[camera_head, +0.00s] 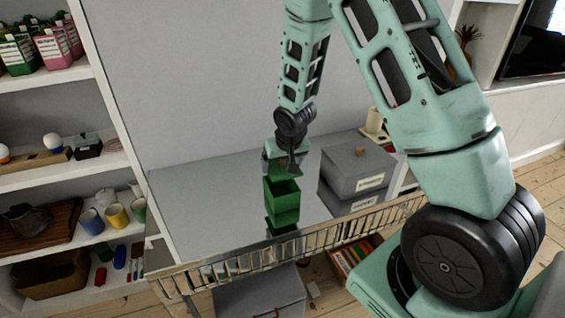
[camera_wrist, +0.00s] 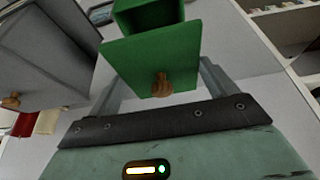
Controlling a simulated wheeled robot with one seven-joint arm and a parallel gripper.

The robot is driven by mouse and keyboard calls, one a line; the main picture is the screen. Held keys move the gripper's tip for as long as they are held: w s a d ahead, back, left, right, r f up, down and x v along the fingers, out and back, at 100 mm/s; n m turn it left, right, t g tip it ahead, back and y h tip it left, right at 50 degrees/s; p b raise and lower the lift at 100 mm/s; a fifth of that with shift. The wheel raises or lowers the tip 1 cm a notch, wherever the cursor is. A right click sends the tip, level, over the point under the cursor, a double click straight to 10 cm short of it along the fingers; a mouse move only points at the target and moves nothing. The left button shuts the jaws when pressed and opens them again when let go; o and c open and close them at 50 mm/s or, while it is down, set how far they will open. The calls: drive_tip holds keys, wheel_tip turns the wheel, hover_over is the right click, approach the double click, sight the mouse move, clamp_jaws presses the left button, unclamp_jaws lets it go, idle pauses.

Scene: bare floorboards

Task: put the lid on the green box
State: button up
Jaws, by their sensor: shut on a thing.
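The green box (camera_head: 283,207) stands upright on the glossy table, its top open with a dark inside. The green lid (camera_wrist: 137,58), a flat square with a wooden knob (camera_wrist: 161,85), is held by my gripper (camera_wrist: 160,75). One finger shows on each side of the lid. The box (camera_wrist: 148,14) shows just beyond the lid in the wrist view. Whether the lid touches the box rim I cannot tell.
Grey lidded boxes (camera_head: 356,176) stand close to the right of the green box; one also shows in the wrist view (camera_wrist: 45,55). A metal rail (camera_head: 290,243) runs along the table's front edge. White shelves (camera_head: 60,172) stand at left. The table (camera_head: 205,195) is clear left of the box.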

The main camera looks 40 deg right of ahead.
drive_tip(key=shift+f+b, duration=1.8)
drive_tip(key=shift+f, duration=0.7)
drive_tip(key=shift+f+b, duration=0.3)
drive_tip(key=shift+f, duration=0.05)
drive_tip(key=o, duration=0.8)
drive_tip(key=shift+r+p, duration=2.75)
drive_tip(key=shift+r, duration=0.8)
